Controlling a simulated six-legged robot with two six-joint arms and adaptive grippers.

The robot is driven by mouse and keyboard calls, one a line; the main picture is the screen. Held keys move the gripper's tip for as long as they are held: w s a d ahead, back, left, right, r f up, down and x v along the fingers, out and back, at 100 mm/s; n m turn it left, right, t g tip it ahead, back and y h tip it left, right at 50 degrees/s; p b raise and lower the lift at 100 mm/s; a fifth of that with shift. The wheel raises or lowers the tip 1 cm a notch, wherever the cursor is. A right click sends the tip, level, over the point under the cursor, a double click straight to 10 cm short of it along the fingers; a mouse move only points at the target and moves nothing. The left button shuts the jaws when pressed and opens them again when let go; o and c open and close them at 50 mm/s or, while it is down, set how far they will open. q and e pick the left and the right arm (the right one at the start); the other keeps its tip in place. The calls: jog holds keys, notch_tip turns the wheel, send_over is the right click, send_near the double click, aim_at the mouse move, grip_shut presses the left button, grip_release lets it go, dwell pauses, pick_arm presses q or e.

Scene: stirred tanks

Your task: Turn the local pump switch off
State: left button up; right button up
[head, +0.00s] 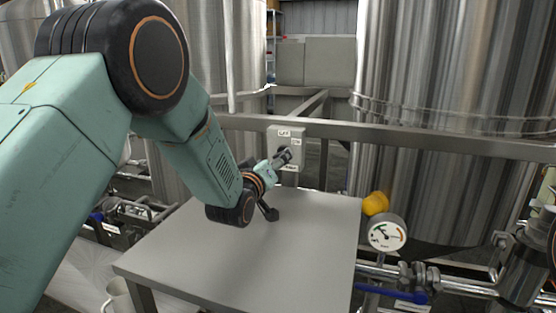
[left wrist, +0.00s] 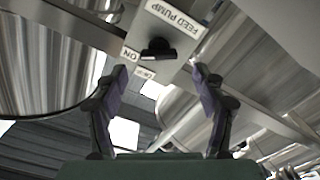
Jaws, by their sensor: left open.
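The knob's bar lies about level in that picture, one end toward "ON". My left gripper (head: 284,157) is open in front of the box and partly hides it. In the wrist view its fingers (left wrist: 160,76) are spread, with the knob beyond and between them, apart from both. My right gripper is not in view.
A bare grey tabletop (head: 300,225) lies below my left arm. A pressure gauge (head: 387,233), a yellow knob (head: 375,203) and a blue lever (head: 395,292) are at its right. Steel tanks (head: 440,130) stand behind the rail (head: 400,136).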

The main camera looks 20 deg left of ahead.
aim_at(279, 154)
pick_arm(q)
jog(key=shift+w+d+b, duration=0.1)
jog(key=shift+w+b, duration=0.35)
jog(key=shift+w, duration=1.7)
jog(key=c, duration=1.2)
jog(key=shift+o, duration=0.2)
